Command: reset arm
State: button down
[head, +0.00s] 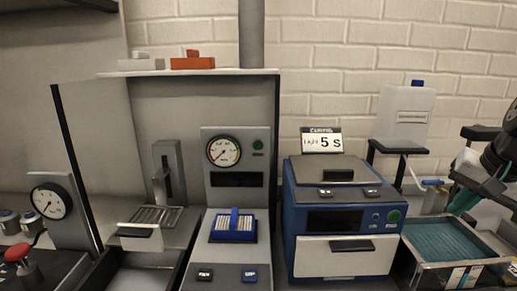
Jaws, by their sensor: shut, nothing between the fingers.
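My gripper (463,199) shows at the far right edge, where part of my arm also comes into the frame. Its teal fingers point down and left above a metal-sided tray with a ribbed teal surface (446,240). The fingers look shut, with nothing seen between them. Most of my arm is cut off by the right edge of the frame.
A blue-and-white machine (340,225) with a sign reading 5 s stands left of the tray. A white jug (404,114) sits on a black stand behind. A gauge panel (232,165), a blue rack (235,227) and a red knob (17,253) are further left.

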jog(key=s+a+f+n+g, duration=0.3)
jog(key=s+a+n, duration=0.5)
jog(key=s+a, duration=0.5)
jog(key=shift+a+f, duration=0.7)
jog(key=shift+a, duration=0.5)
jog(key=shift+s, duration=0.15)
